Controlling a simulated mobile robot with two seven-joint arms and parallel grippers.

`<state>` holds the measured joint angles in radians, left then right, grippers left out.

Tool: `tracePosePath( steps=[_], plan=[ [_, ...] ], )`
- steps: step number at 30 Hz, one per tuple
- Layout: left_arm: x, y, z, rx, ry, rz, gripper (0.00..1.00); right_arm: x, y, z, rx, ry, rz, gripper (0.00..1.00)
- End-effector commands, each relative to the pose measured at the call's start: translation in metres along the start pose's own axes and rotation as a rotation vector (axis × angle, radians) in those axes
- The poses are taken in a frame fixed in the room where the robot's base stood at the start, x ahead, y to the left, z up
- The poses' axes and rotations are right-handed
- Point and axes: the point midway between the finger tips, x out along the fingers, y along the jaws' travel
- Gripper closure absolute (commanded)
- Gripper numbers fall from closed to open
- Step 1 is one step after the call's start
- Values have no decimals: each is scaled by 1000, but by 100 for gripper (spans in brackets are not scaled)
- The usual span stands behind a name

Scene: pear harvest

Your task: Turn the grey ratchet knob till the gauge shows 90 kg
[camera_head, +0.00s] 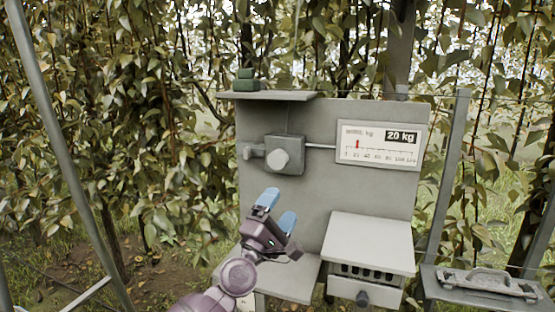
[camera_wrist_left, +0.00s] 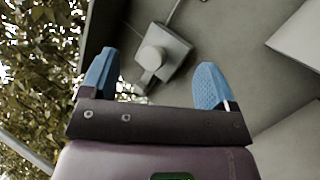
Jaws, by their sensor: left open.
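The grey ratchet knob (camera_head: 277,159) is a round disc on a grey box mounted on the upright panel. A small lever sticks out from the box's left side. In the left wrist view the knob (camera_wrist_left: 152,58) shows beyond the fingers, between them and apart from them. The gauge (camera_head: 380,145) is a white plate to the right; its dark label reads 20 kg and its red marker stands near 20. My left gripper (camera_head: 277,208), with blue fingertips, is open and empty, below the knob. My right gripper is not in view.
A shelf (camera_head: 268,95) with green blocks (camera_head: 246,80) juts out above the knob. A white-topped box (camera_head: 371,241) stands out at the lower right of the panel, beside a low ledge (camera_head: 291,283). A grey tray with a handled tool (camera_head: 488,283) is further right.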

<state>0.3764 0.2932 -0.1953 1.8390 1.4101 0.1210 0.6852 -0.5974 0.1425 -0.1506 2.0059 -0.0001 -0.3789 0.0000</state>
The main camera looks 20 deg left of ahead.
Motion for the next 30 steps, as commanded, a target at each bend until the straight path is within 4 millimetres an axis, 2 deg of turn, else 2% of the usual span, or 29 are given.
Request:
tracePosePath(
  steps=[1,6,10,15,18,23,30],
  plan=[
    [11,9,-2,-113,18,24,19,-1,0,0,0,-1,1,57],
    [36,24,-18,-558,105,89,19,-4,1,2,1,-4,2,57],
    [47,25,-33,-902,189,130,19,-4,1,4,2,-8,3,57],
    [50,15,-51,-1263,299,179,19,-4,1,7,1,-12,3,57],
    [48,10,-56,-1380,337,199,19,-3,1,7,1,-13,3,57],
    [51,7,-60,-1437,357,210,19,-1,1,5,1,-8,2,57],
    [78,5,-71,-1433,355,210,19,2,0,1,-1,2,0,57]
  ],
)
